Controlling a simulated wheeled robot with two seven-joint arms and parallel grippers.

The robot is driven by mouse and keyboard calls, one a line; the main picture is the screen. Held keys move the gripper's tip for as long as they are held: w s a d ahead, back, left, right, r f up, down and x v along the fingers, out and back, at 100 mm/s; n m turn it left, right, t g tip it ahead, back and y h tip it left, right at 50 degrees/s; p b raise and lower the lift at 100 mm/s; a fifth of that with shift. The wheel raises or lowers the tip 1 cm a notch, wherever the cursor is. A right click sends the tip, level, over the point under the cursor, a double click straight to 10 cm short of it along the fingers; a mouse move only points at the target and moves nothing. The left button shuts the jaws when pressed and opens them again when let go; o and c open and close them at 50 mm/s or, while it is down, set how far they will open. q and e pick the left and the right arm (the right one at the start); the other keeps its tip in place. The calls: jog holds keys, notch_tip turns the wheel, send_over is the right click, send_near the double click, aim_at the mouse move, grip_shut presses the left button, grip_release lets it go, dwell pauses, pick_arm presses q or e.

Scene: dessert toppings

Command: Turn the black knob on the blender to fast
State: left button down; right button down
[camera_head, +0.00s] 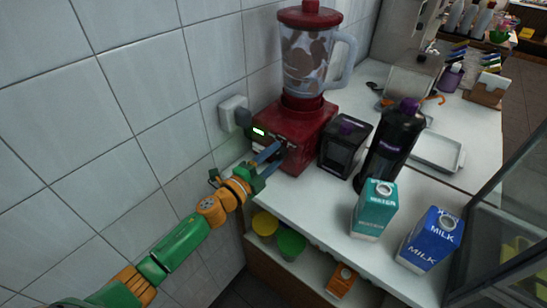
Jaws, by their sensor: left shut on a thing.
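The blender stands on the white counter against the tiled wall, with a red base (305,128) and a clear jug (308,65) holding brown contents under a red lid. A small lit display shows on the base's front. My left gripper (276,152) reaches in from the left and its fingers are at the front of the base. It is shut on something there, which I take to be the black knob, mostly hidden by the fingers. The knob's setting cannot be read. My right gripper is not in view.
A black container (345,142) and a dark bottle (392,140) stand right of the blender. A teal water carton (374,210) and a blue milk carton (430,240) stand nearer the front. Yellow and green cups (290,243) sit on the shelf below.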

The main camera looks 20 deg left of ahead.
pick_arm(q)
jog(key=shift+r+m, duration=0.1)
jog(key=shift+m, duration=0.5)
jog(key=shift+c, duration=1.4)
grip_release()
jog(key=shift+w, duration=0.1)
jog(key=b+v, duration=0.1)
jog(key=v, duration=0.6)
jog(key=shift+a, duration=0.1)
